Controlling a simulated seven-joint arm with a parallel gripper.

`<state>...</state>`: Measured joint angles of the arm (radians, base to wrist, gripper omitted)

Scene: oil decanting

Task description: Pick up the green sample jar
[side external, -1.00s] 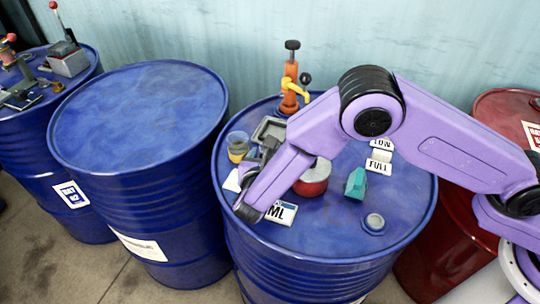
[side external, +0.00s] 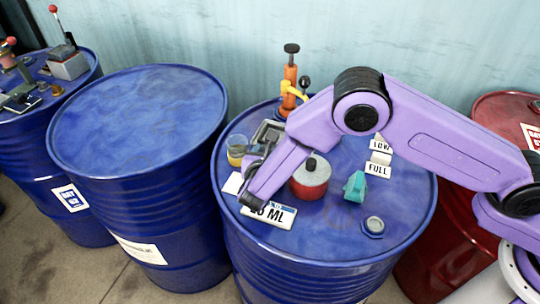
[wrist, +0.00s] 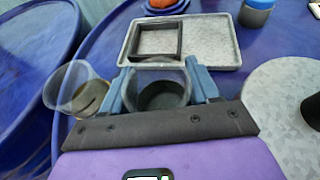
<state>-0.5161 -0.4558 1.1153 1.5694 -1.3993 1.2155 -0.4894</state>
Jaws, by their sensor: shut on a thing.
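My gripper (wrist: 160,88) has its two blue fingers closed on the sides of a clear glass jar (wrist: 163,100) with dark contents in the wrist view. No green shows clearly on this jar. In the side view my gripper (side external: 257,163) is over the left part of the blue drum top, and my arm mostly hides the held jar. Whether the jar is clear of the drum top cannot be told. A second clear jar (wrist: 84,90) stands just left of the fingers; it shows with yellowish contents in the side view (side external: 237,148).
The blue drum top (side external: 330,235) carries a grey tray (side external: 268,132), an orange pump (side external: 290,92), a red can (side external: 310,180), a teal block (side external: 355,186), a grey cap (side external: 373,226) and label cards (side external: 275,214). The neighbouring drum top (side external: 140,110) is bare.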

